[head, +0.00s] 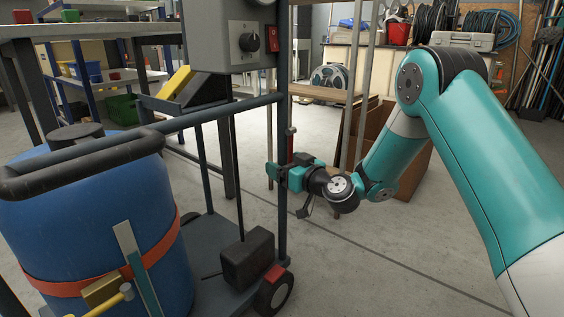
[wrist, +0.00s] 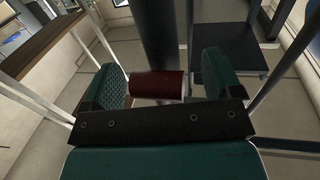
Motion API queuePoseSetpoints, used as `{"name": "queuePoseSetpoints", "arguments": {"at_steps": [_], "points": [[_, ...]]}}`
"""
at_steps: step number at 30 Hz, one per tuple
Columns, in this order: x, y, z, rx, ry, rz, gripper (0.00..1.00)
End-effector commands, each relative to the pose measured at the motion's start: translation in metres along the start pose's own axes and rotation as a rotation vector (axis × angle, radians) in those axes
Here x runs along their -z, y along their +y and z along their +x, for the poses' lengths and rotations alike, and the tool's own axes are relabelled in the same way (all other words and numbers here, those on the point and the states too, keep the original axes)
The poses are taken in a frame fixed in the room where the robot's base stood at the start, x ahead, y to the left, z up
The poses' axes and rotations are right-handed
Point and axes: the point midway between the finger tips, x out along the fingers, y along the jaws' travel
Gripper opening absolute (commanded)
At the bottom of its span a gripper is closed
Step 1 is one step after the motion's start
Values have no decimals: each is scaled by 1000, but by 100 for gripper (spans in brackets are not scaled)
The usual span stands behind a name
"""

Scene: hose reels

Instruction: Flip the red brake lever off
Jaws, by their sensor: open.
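A red lever handle (head: 290,146) stands upright against the cart's dark post (head: 283,215) in the head view, just above my gripper. In the wrist view a dark red handle (wrist: 157,84) on a pale stem lies between my two green fingers. My gripper (head: 275,176) is at the post, with its fingers apart; in the wrist view it is open (wrist: 166,76) with a finger on each side of the handle. I cannot tell whether either finger touches it. The handle's lower part is hidden by my gripper in the head view.
The cart carries a blue drum (head: 95,215) with a red strap and a grey control box (head: 232,35). A small red piece (head: 275,273) sits above its wheel (head: 274,292). A cardboard box (head: 400,150) stands behind my arm.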

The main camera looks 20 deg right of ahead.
Motion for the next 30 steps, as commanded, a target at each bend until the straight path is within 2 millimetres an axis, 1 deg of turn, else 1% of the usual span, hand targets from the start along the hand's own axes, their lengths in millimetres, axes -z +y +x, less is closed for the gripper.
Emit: {"name": "queuePoseSetpoints", "arguments": {"at_steps": [2,3,8,9,11,12,17,23,30], "points": [[0,-1,0,1,0,0,84],[0,-1,0,2,0,0,82],[0,-2,1,2,0,0,45],[0,-2,1,2,0,0,36],[0,-2,1,2,0,0,22],[0,-2,1,2,0,0,17],[2,-1,0,2,-9,-2,17],[6,0,-6,2,-67,-14,17],[12,8,-24,-5,-234,-46,17]]}}
